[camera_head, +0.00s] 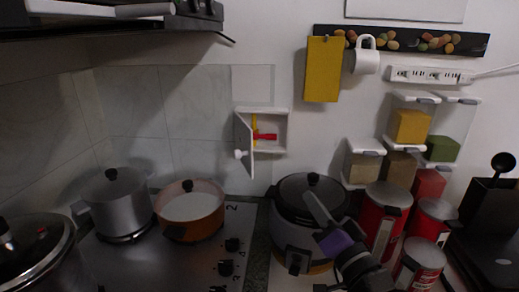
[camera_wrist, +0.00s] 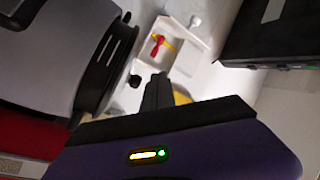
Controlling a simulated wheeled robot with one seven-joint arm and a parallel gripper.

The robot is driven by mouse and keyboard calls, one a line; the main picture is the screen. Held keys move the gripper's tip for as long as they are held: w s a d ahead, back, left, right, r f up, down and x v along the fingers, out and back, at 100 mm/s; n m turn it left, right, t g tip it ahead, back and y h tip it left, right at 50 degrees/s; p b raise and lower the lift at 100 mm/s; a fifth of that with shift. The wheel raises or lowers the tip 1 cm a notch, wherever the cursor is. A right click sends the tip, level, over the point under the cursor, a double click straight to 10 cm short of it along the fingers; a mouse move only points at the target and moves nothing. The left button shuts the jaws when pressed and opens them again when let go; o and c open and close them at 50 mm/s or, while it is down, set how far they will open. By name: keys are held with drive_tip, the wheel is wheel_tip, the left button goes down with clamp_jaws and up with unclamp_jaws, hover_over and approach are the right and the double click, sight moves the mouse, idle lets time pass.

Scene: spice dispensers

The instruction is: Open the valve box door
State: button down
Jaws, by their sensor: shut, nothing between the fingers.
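The white valve box (camera_head: 272,112) is on the wall above the counter; it also shows in the wrist view (camera_wrist: 146,68). Its door (camera_head: 244,138) is hinged at the left and stands swung outward, with a round white knob (camera_head: 240,154) near its lower free edge. The knob also shows in the wrist view (camera_wrist: 195,20). Inside are a red valve handle (camera_head: 266,137) and a yellow pipe (camera_head: 254,125). My gripper (camera_head: 309,197) is shut and empty, in front of and below right of the box, apart from the door. In the wrist view its fingers (camera_wrist: 158,78) point toward the box.
A rice cooker (camera_head: 290,222) stands below the box, close to my gripper. An orange pot (camera_head: 190,207) and a grey pot (camera_head: 115,203) are on the stove at left. Red canisters (camera_head: 383,222) stand at right. A range hood (camera_head: 110,20) overhangs the upper left.

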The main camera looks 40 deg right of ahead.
drive_tip(key=w+d+r+m+y+p, duration=0.1)
drive_tip(key=w+d+r+m+p, duration=0.2)
drive_tip(key=r, duration=0.4)
drive_tip(key=w+a+m+y+p, duration=0.2)
drive_tip(key=w+m+y, duration=0.1)
drive_tip(key=w, duration=1)
drive_tip(key=shift+w+a+f+m+g+y, duration=0.2)
drive_tip(key=shift+f+m+g+y, duration=0.1)
drive_tip(key=shift+m, duration=0.1)
drive_tip(key=shift+p, duration=0.3)
